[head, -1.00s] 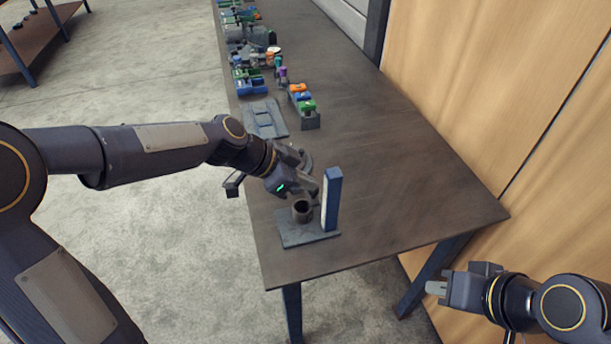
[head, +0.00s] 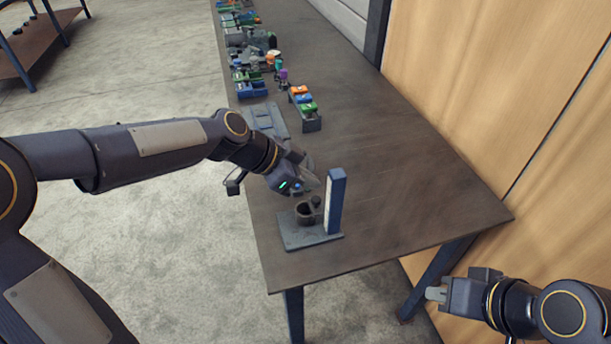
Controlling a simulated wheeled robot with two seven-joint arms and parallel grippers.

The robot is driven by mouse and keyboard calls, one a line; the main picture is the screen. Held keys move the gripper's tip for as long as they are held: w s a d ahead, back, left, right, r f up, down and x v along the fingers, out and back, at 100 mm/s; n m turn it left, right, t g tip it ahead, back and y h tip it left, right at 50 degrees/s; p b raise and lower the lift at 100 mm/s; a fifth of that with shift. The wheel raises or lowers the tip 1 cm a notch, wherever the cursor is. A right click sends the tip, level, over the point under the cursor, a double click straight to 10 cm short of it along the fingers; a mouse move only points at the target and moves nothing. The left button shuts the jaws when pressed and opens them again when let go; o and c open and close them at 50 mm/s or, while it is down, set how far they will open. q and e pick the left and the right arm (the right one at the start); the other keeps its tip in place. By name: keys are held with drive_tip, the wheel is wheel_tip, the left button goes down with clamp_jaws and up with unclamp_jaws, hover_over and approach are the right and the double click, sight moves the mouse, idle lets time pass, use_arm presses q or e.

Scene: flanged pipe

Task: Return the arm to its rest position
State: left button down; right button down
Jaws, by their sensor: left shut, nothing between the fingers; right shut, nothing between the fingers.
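My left gripper (head: 308,180) is over the table, just behind and above a dark pipe fixture. The fixture has a grey base plate (head: 298,237), a short round pipe piece (head: 303,214) and an upright blue and white post (head: 335,202). A small dark piece shows at the pipe's right rim; I cannot tell how it sits there. The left gripper is shut and empty, and its fingers are partly hidden by its own body. My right gripper (head: 436,292) is shut and empty, off the table's near right corner.
The brown table (head: 400,190) is clear to the right of the fixture. A grey flat plate (head: 265,122) and a holder with coloured blocks (head: 305,107) lie behind. Several more parts line the table's far left edge. A wooden wall (head: 500,90) stands at the right.

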use_arm(q)
drive_tip(key=b+v, duration=0.2)
drive_tip(key=v, duration=0.9)
drive_tip(key=s+a+f+n+t+y, duration=0.1)
drive_tip(key=s+a+f+n, duration=0.2)
drive_tip(key=s, duration=0.4)
drive_tip(key=s+a+f+n+t+y+p, duration=0.1)
drive_tip(key=s+a+f+n+y, duration=0.1)
drive_tip(key=s+a+n, duration=0.3)
drive_tip(key=s+a+f+n+y, duration=0.1)
drive_tip(key=s+a+f+n, duration=0.2)
drive_tip(key=s+n, duration=0.5)
drive_tip(key=shift+s+a+f+t+y, duration=0.3)
drive_tip(key=shift+s+a+t+y, duration=0.15)
drive_tip(key=shift+a, duration=0.2)
use_arm(e)
drive_tip(key=shift+r, duration=0.15)
idle(0.5)
